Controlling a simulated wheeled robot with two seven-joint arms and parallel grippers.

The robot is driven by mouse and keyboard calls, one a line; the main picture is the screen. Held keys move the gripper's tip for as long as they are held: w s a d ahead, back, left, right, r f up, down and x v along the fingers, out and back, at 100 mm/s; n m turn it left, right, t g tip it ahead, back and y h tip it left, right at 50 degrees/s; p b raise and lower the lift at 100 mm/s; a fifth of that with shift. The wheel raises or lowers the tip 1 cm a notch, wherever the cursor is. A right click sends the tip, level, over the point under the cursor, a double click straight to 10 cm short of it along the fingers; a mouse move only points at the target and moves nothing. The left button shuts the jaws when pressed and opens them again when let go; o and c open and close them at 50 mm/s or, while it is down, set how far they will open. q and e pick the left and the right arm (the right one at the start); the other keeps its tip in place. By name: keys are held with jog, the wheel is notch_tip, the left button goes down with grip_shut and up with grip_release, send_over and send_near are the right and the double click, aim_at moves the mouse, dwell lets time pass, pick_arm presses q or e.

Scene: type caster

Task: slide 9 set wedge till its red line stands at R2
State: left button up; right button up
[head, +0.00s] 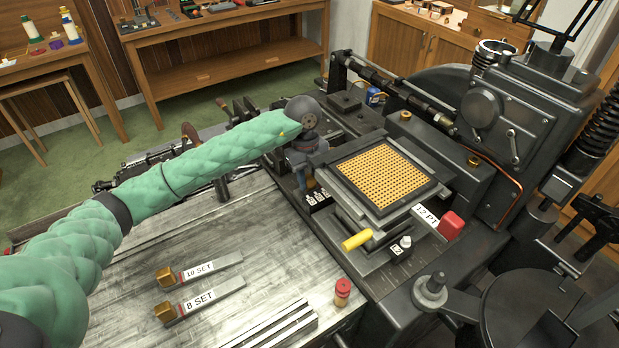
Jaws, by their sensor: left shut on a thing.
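My left gripper (304,176) reaches down at the near left side of the dark casting machine (380,245), next to the matrix case. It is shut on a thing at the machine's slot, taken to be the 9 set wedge. The wrist and fingers hide most of that thing, and I cannot make out its red line. Small white position labels (318,198) stand just below the fingers, too small to read surely, so I cannot tell where the line stands against R2. My right gripper is not in view.
A 10 set wedge (225,267) and an 8 set wedge (222,295) lie on the worn bench (130,270). A small red-capped bottle (342,292) stands at its right edge. The gold matrix case (384,174), yellow handle (357,240) and red block (451,225) are right of my gripper.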

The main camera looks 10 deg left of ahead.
pick_arm(q)
jog(key=shift+s+a, duration=0.4)
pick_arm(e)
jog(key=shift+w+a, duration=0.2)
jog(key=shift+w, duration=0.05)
pick_arm(q)
jog(key=shift+s+a, duration=0.45)
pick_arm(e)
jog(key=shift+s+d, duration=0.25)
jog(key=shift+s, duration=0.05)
pick_arm(q)
jog(key=o, duration=1.2)
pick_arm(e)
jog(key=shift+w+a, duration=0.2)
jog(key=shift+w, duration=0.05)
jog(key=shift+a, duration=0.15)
